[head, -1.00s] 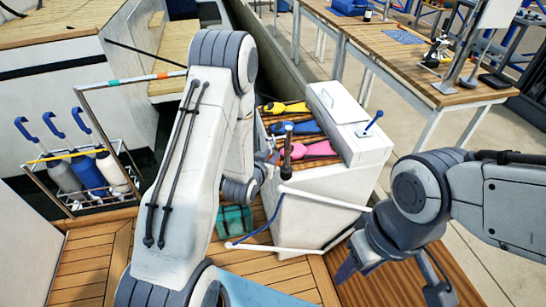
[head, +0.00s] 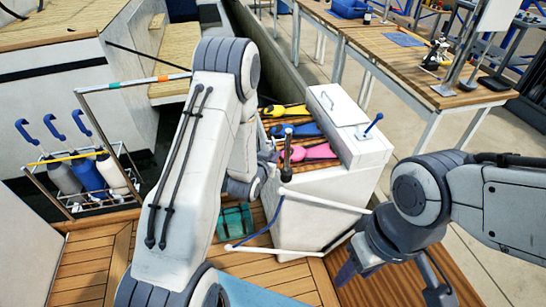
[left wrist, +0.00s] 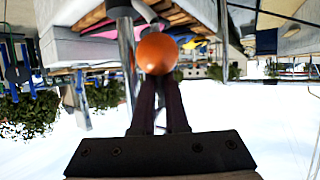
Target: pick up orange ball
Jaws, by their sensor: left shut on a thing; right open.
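The orange ball (left wrist: 157,53) shows in the left wrist view at the tips of my left gripper (left wrist: 158,75). The two dark fingers are shut on it. In the head view the ball cannot be made out, and my left arm hides most of the left gripper beside the white cabinet. My right gripper (head: 392,278) is open and empty at the lower right of the head view, over the wooden deck.
A white cabinet (head: 305,225) with yellow, blue and pink items on its slatted top stands right of my left arm. A white rail (head: 325,200) juts out in front. A rack of bottles (head: 75,210) stands left. A wooden workbench (head: 400,65) is behind.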

